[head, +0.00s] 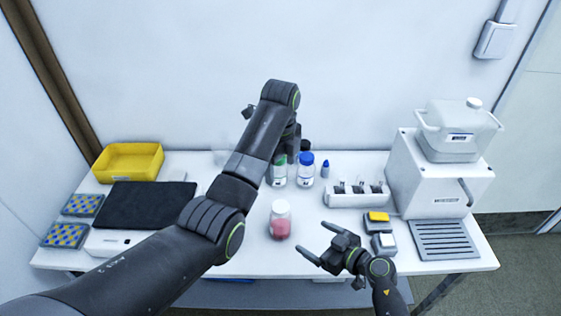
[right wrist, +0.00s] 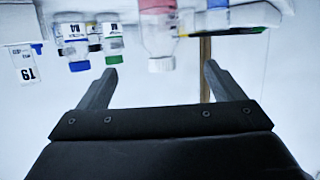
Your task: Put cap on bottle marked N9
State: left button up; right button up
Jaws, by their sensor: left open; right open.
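A clear bottle with pink-red contents (head: 280,220) stands upright at the front middle of the table; its whitish top may be a cap or bare neck. It also shows upside down in the right wrist view (right wrist: 158,40). Behind it stand a green-capped bottle (head: 279,172) and a blue-capped bottle (head: 305,170). My right gripper (head: 320,242) is open and empty, right of the pink bottle.
A white rack (head: 345,200) with small vials, yellow and white blocks (head: 378,217), and a white machine (head: 437,178) are on the right. A yellow tray (head: 128,163) and black mat (head: 145,200) are on the left. My left arm crosses over the table.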

jog(key=v, duration=0.2)
jog(key=shift+s+d, duration=0.2)
dwell(0.3)
